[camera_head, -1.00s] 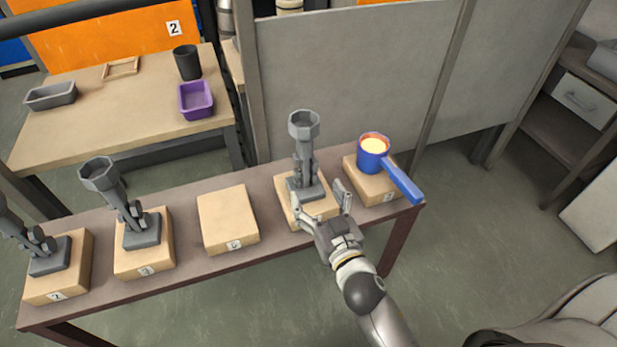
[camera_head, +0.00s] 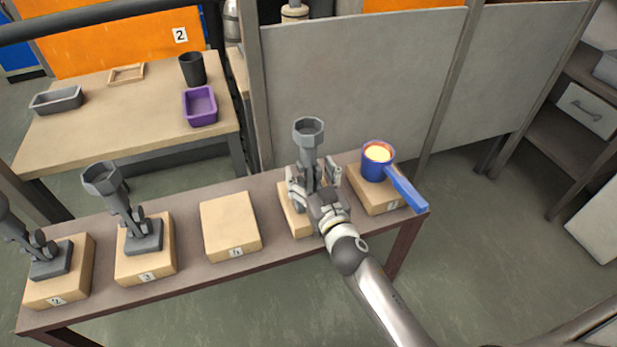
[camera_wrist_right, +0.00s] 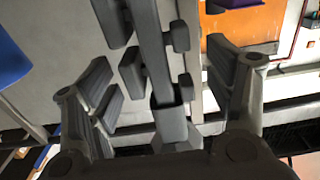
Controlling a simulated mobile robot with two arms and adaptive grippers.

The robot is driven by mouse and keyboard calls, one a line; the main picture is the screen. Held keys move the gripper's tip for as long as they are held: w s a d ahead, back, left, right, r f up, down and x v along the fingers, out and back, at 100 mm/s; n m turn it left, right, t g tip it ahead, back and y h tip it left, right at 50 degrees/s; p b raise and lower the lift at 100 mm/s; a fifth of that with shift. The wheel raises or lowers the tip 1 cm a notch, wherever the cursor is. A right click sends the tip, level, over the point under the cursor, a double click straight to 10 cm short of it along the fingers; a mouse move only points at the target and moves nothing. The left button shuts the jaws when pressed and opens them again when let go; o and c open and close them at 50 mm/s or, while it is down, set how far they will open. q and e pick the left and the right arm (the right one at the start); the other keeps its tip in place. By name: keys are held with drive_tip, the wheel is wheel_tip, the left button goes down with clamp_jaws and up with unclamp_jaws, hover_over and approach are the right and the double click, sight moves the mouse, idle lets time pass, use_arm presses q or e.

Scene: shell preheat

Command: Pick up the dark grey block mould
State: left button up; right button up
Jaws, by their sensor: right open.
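A tall dark grey mould (camera_head: 309,133) stands upright on a wooden block, with a cup-shaped top and small blocks along its stem. Its lower part is partly hidden behind my right gripper (camera_head: 314,181). This gripper is open, with its fingers on either side of the stem. In the right wrist view, the mould's stem (camera_wrist_right: 152,45) passes between the parted fingers (camera_wrist_right: 160,85), and I see gaps on both sides. Two similar grey moulds stand further left, one on block 3 (camera_head: 143,236) and one on block 2 (camera_head: 50,262). My left gripper is not in view.
A blue ladle (camera_head: 377,165) with pale yellow contents sits on the right block, close to my gripper. Block 4 (camera_head: 230,222) is bare. A table (camera_head: 85,145) behind holds a grey tray, a black cup and a purple tray. A grey partition (camera_head: 355,80) stands behind the bench.

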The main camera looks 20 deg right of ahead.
drive_tip(key=shift+w+r, duration=0.1)
drive_tip(key=shift+w, duration=0.6)
drive_tip(key=c, duration=1.2)
drive_tip(key=shift+c, duration=1.2)
drive_tip(key=shift+r, duration=0.15)
